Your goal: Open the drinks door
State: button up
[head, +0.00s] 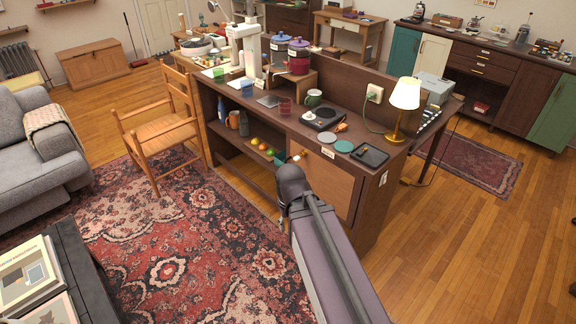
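A light-brown door panel (328,188) closes the right part of the dark wooden counter (366,205), facing the rug. It looks shut. A small pale label (327,153) is at the counter edge above it; its text is too small to read. My arm reaches up from the bottom, and my gripper (289,163) is at the left edge of the door, close to a small light knob-like part (300,155). My wrist hides the fingers and part of the door's left side, so I cannot tell whether they touch it.
An open shelf left of the door holds fruit (262,146) and mugs. A lamp (403,105), a black tray (370,156), coasters and a coffee scale crowd the countertop. A wooden chair (160,125) stands at left.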

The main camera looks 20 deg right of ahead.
aim_at(340, 186)
jog(key=z, duration=0.2)
jog(key=i, duration=1)
jog(key=z, duration=0.05)
